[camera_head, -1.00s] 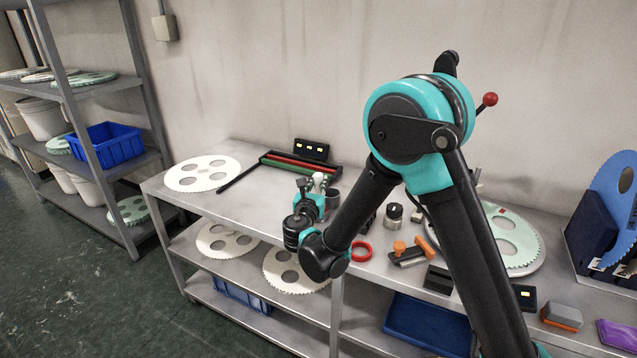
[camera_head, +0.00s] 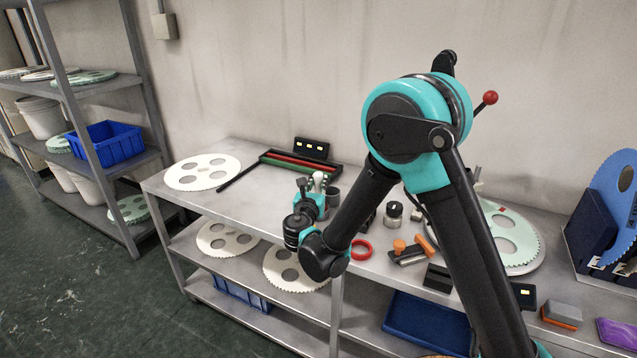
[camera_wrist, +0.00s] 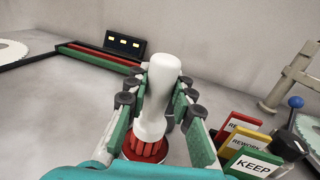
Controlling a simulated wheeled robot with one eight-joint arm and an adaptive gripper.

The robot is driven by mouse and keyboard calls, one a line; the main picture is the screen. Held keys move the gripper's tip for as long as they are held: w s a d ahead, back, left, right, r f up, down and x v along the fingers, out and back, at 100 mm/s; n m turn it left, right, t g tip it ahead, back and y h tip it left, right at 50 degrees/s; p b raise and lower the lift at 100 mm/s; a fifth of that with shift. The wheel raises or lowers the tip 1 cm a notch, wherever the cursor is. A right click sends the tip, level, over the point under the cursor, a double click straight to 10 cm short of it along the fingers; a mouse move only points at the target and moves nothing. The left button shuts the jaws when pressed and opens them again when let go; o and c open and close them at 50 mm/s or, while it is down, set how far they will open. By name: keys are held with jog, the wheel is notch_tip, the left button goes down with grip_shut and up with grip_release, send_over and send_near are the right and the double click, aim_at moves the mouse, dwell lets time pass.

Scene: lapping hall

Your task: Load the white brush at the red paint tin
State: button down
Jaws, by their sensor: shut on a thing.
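The white brush (camera_wrist: 160,95) stands near upright between the green-padded fingers of my gripper (camera_wrist: 161,84), which is shut on its handle. The white handle also shows small in the head view (camera_head: 318,181), beside my gripper (camera_head: 308,189). The brush's lower end (camera_wrist: 148,147) looks red and ribbed. It is over or in the round red paint tin (camera_wrist: 132,154), whose rim shows around it in the wrist view. My fingers and wrist hide part of the tin, and I cannot tell how deep the brush sits.
Label holders (camera_wrist: 250,163) stand close on the right. A dark tray with red and green bars (camera_head: 292,163) and a box with yellow lights (camera_head: 311,149) lie behind. A red ring (camera_head: 361,250) lies to the right. Bare bench (camera_head: 245,200) lies to the left.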

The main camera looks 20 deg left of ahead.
jog(key=shift+r, duration=3.5)
